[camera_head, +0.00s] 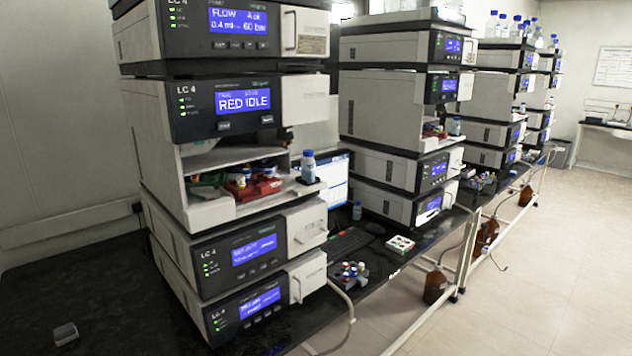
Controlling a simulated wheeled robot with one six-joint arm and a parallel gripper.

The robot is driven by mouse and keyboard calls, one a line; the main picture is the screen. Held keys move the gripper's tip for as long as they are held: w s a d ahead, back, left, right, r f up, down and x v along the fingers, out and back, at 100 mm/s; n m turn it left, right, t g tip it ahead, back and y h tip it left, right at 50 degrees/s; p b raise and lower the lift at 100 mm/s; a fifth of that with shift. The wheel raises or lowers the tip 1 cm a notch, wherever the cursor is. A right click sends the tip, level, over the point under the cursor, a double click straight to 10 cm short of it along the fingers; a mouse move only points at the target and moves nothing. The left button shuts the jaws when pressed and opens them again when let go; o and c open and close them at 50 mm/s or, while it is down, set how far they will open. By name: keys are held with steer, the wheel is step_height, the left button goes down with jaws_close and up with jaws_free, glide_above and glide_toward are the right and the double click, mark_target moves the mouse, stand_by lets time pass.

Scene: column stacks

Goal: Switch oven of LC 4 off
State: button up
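The LC 4 stack fills the left half of the view. Its pump module (240,22) shows "FLOW", about 0.4 ml and 60 bar. Below it the sampler module (243,101) reads "RED IDLE" and has an open compartment. Two lower modules are labelled LC 4: an upper one (255,250) and a bottom one (248,303). Both have lit blue screens, small buttons and green lights. Their text is too small to read, so I cannot tell which is the oven. My gripper is not in view.
More stacks (405,115) recede rightward. The floor (550,260) at right is clear.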

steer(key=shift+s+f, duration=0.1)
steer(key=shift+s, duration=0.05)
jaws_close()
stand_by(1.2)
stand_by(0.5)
